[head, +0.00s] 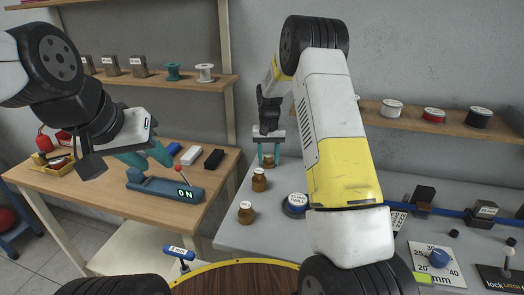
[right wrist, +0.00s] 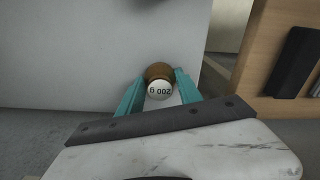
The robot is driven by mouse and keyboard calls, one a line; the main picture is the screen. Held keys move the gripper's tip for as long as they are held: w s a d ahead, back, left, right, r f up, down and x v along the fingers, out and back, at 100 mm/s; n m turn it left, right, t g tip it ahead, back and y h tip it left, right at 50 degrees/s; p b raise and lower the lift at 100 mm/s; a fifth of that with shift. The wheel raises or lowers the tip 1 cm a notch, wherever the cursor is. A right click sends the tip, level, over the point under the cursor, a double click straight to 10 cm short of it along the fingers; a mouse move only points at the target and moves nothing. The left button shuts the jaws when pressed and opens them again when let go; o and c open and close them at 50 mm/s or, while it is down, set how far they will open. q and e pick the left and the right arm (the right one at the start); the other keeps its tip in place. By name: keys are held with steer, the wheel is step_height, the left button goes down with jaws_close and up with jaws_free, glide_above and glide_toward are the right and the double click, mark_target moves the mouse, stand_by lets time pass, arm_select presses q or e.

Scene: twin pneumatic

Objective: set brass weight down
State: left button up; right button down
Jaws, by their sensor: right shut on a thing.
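My right gripper (head: 268,152) is at the left back part of the grey table, its teal fingers pointing down. It is shut on a brass weight (head: 268,161), and the fingers sit on both sides of it. In the right wrist view the weight (right wrist: 158,74) shows its brown-gold side and a white top marked 200 g, upside down. I cannot tell whether its base touches the table. Two similar weights (head: 259,181) (head: 246,212) stand upright on the grey table nearer to me. My left gripper (head: 147,156) is open and empty over the wooden table.
A blue device (head: 150,187) reading ON, with a red-tipped lever, lies on the wooden table (head: 90,184).

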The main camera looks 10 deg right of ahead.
mark_target(268, 155)
steer(key=c, duration=0.8)
jaws_free()
step_height(268, 155, up, 12)
steer(key=shift+r, duration=0.1)
